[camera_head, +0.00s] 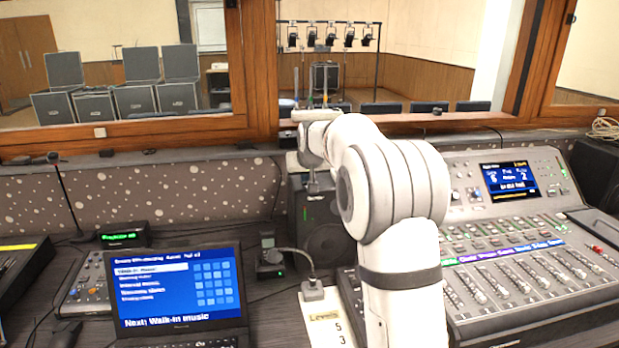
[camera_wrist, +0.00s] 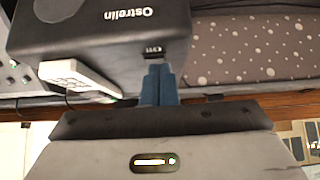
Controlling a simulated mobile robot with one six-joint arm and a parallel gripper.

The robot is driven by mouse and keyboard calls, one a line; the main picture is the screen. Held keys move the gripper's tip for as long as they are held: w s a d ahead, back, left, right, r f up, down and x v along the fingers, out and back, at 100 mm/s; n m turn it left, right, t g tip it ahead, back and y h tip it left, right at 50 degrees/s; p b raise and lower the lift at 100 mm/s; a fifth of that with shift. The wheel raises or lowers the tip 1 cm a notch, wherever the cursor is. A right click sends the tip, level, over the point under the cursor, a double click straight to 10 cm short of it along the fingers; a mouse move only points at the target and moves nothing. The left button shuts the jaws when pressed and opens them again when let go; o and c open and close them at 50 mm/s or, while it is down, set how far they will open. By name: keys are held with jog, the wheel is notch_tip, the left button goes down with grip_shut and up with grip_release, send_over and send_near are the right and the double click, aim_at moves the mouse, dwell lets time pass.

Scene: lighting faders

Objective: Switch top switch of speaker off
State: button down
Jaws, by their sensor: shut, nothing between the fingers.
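The speaker is a dark box, marked "Ostrelin" in the wrist view (camera_wrist: 90,30). In the head view the speaker (camera_head: 325,235) stands behind the desk gear, partly hidden by my arm. A small black switch (camera_wrist: 154,54) with a label that seems to read "Off" sits near the speaker's edge in the wrist view. My gripper (camera_wrist: 157,68) is shut and empty, its blue fingertips right at the switch. I cannot tell whether they touch it. In the head view my arm reaches over the speaker; the fingertips are hard to make out.
A white device (camera_wrist: 80,76) lies beside the speaker in the wrist view. In the head view a laptop (camera_head: 180,290) and a small black radio (camera_head: 269,260) stand left of the speaker, and a mixing console (camera_head: 520,250) stands right. The window ledge (camera_head: 200,130) runs behind.

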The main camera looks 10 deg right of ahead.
jog(key=shift+d+r+p, duration=0.25)
jog(key=shift+r+p, duration=0.35)
jog(key=shift+r, duration=0.2)
jog(key=shift+r, duration=0.2)
jog(key=r+p, duration=0.3)
jog(key=r, duration=0.1)
jog(key=shift+s+r, duration=0.15)
jog(key=shift+s, duration=0.05)
jog(key=s+r+b, duration=0.2)
jog(key=s+r, duration=0.3)
jog(key=s, duration=0.3)
jog(key=shift+a+r, duration=0.15)
jog(key=shift+r, duration=0.05)
jog(key=s+f+g, duration=0.2)
jog(key=s+f, duration=0.4)
jog(key=s, duration=0.6)
jog(key=s+a+f+g, duration=0.1)
jog(key=s+f, duration=0.4)
jog(key=s, duration=0.8)
jog(key=s+a+f+g, duration=0.1)
jog(key=s+f, duration=0.5)
jog(key=s, duration=0.7)
jog(key=shift+f+g, duration=0.35)
jog(key=shift+g, duration=0.45)
